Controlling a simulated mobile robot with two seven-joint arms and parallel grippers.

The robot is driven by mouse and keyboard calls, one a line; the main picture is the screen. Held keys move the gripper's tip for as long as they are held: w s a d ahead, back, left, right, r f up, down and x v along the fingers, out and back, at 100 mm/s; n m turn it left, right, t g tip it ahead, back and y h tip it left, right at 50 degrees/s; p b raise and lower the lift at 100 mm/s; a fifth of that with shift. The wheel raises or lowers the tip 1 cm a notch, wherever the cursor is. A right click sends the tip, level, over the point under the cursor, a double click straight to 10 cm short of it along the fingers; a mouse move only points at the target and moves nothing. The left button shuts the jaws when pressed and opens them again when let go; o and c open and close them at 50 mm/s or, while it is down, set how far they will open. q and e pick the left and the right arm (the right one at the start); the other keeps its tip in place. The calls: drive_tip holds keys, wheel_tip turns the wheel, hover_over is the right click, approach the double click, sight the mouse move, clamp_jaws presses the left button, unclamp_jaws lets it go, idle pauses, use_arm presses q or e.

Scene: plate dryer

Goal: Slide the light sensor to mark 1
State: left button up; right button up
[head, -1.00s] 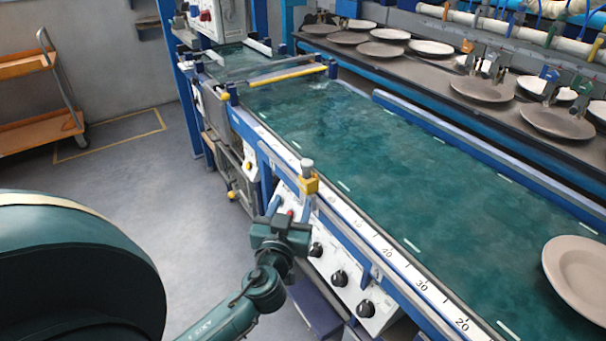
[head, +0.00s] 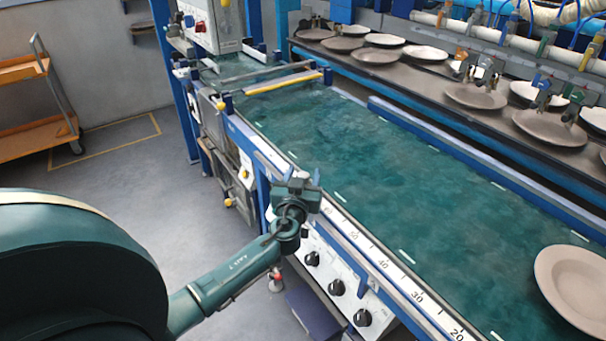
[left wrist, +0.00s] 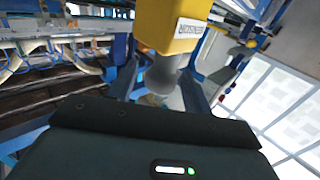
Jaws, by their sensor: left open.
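The light sensor is a yellow block with a grey knob. It fills the top middle of the left wrist view (left wrist: 178,25), with a printed label on its side. In the head view it is hidden behind my left gripper (head: 298,190), which is at the belt's near rail. In the left wrist view the open fingers (left wrist: 160,82) stand on either side of the grey knob; I cannot tell whether they touch it. The white scale (head: 400,283) on the rail shows numbers from about 20 up to 50. I cannot clearly make out mark 1. My right gripper is not in view.
The green belt (head: 370,185) runs beside the rail, with a plate (head: 575,283) at its right end. A control panel with black knobs (head: 336,287) is below the rail. Several plates lie on the far dark conveyor (head: 420,80). An orange trolley (head: 30,138) stands at left.

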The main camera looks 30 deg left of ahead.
use_arm(q)
drive_tip(key=shift+c, duration=0.4)
clamp_jaws()
